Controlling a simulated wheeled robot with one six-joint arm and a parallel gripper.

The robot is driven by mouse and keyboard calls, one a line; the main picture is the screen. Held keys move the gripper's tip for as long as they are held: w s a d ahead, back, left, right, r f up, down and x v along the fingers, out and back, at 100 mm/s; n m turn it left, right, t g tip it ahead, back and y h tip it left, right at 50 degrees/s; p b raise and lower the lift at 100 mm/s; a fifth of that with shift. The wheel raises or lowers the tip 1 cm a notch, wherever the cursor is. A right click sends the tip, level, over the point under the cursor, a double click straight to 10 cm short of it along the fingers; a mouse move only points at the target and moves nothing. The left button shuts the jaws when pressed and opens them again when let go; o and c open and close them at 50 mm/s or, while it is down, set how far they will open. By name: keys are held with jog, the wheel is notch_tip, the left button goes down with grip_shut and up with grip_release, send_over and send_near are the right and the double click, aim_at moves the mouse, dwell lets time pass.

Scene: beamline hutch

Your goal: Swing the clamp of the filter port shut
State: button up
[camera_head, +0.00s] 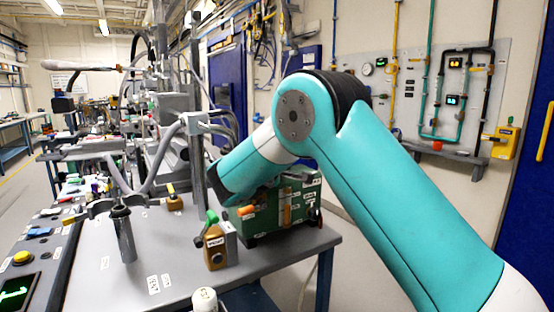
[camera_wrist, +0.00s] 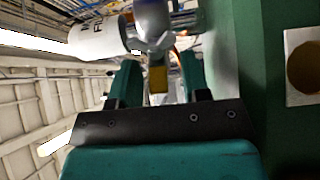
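In the wrist view my gripper (camera_wrist: 160,82) has its two teal fingers apart. A small yellow piece (camera_wrist: 158,78) shows between the fingers, with a visible gap to each side. Just beyond it is a grey metal fitting (camera_wrist: 158,40), which may be part of the clamp. A white cylinder (camera_wrist: 100,38) with partly readable black lettering, perhaps the filter port, lies to its upper left. I cannot tell how far the clamp is swung. In the head view my arm reaches to the green box (camera_head: 265,222) on the table; the gripper itself is hidden there.
A green wall (camera_wrist: 285,135) with a pale plate and brass disc (camera_wrist: 305,68) stands close to the right of my gripper.

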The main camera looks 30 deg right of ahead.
jog(key=b+v, duration=0.9)
jog(key=v, duration=0.8)
jog(key=shift+a, duration=0.2)
jog(key=shift+c, duration=0.4)
